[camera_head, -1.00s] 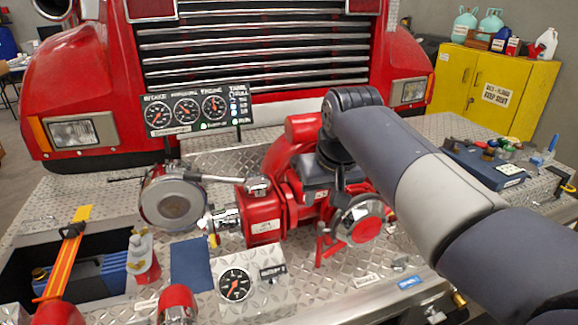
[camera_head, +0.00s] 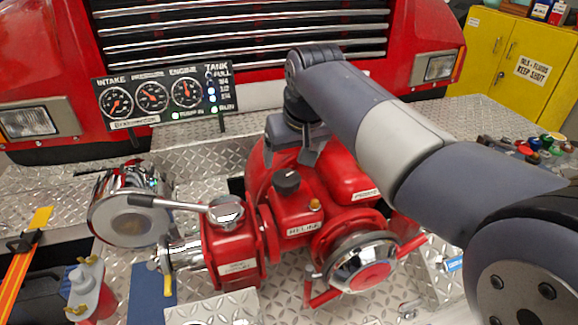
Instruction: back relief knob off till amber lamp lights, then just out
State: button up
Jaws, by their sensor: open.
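The black relief knob (camera_head: 287,180) stands on top of a red box labelled RELIEF on the pump (camera_head: 330,180). A white mark shows on its top. The small amber lamp (camera_head: 314,204) sits just right of and nearer than the knob. I cannot tell whether it is lit. My gripper (camera_head: 300,150) points down above and slightly behind the knob, apart from it in the picture. It is open and I see nothing in it. My arm partly hides the pump's right side.
A gauge panel (camera_head: 165,96) with dials and small green and blue lights stands behind. A chrome-capped inlet (camera_head: 135,205), lever (camera_head: 185,205) and large chrome cap (camera_head: 360,265) surround the box. Diamond-plate deck is bare behind.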

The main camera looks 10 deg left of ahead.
aim_at(287, 177)
jog(key=x, duration=0.9)
jog(key=shift+s+f, duration=0.1)
jog(key=shift+s, duration=0.05)
jog(key=shift+c, duration=0.2)
jog(key=c, duration=0.9)
